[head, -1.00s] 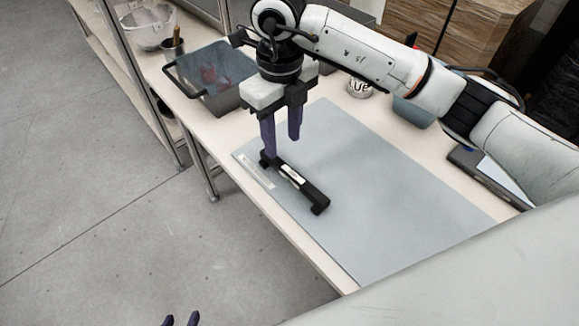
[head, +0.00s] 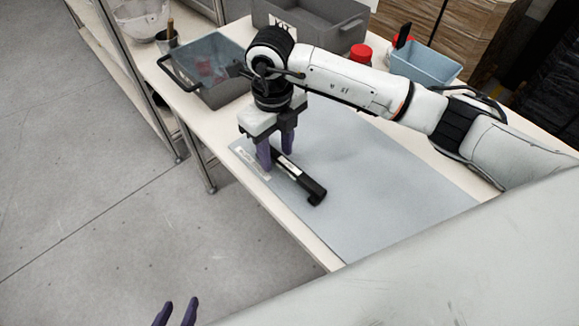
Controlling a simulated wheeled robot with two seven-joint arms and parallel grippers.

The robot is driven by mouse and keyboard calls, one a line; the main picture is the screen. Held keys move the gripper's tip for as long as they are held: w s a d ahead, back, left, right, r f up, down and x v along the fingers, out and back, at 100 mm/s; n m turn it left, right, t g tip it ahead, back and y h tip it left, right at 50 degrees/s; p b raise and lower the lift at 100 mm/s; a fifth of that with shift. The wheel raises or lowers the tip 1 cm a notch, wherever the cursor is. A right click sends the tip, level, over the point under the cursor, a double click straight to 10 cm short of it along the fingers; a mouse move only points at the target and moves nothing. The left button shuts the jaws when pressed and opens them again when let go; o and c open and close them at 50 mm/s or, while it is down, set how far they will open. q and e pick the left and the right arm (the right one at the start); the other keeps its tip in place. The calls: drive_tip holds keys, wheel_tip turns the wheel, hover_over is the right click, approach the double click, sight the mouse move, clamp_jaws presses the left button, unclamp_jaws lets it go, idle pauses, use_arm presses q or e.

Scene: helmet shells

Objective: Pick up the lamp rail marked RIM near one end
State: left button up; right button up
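The black lamp rail (head: 312,188) lies on the grey mat, with a white label (head: 288,168) on its top; the lettering is too small to read. My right gripper (head: 276,162) is lowered at the rail's far end, its purple fingers apart, one on either side of the rail. That end is partly hidden by the fingers, and I cannot tell whether they touch it. My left gripper (head: 176,314) shows only its two purple fingertips at the bottom edge, apart and empty, away from the bench.
The grey mat (head: 390,185) is clear to the right of the rail. A blue bin (head: 425,66) and a red-lidded container (head: 360,53) stand at the back right.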

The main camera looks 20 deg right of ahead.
drive_tip(key=shift+f, duration=0.2)
drive_tip(key=shift+c, duration=0.3)
clamp_jaws()
